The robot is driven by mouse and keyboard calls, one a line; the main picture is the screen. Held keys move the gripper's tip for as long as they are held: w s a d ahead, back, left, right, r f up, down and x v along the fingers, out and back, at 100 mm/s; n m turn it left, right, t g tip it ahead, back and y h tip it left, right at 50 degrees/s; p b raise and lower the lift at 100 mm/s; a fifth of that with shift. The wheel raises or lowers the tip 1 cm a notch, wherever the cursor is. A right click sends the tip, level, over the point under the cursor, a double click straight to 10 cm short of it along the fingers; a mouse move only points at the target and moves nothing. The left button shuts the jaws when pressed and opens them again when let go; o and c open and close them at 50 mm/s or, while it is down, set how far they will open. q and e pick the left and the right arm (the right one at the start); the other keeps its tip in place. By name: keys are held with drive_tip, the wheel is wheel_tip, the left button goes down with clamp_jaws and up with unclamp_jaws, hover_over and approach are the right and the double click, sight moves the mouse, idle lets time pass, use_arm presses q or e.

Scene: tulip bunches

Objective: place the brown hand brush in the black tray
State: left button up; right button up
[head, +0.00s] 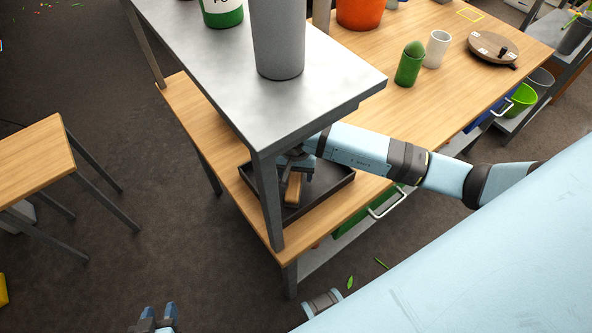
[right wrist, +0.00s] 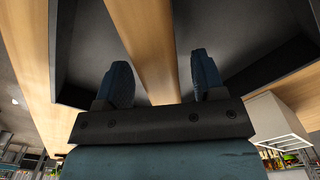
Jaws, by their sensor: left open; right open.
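The brown hand brush (head: 293,189) is inside the black tray (head: 331,191), under the grey metal shelf. Its wooden handle shows; its head is hidden by my gripper and the shelf leg. My right gripper (head: 296,172) is over the tray at the brush. In the right wrist view the brush (right wrist: 149,45) runs between the two separated fingers (right wrist: 157,82), with a gap on each side. The dark tray (right wrist: 218,25) shows behind it. I cannot tell if the brush lies fully flat. My left gripper (head: 158,319) is open and empty above the floor, at the bottom edge.
A metal shelf (head: 225,60) stands over the tray, its front leg (head: 268,200) close to my right gripper. A tall grey container (head: 277,40) is on it. The wooden table (head: 465,60) holds a green bottle (head: 410,65) and a white cup (head: 437,48).

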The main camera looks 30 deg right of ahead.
wheel_tip(320, 180, up, 12)
drive_tip(key=shift+f+b, duration=0.15)
drive_tip(key=shift+b, duration=0.15)
idle(0.5)
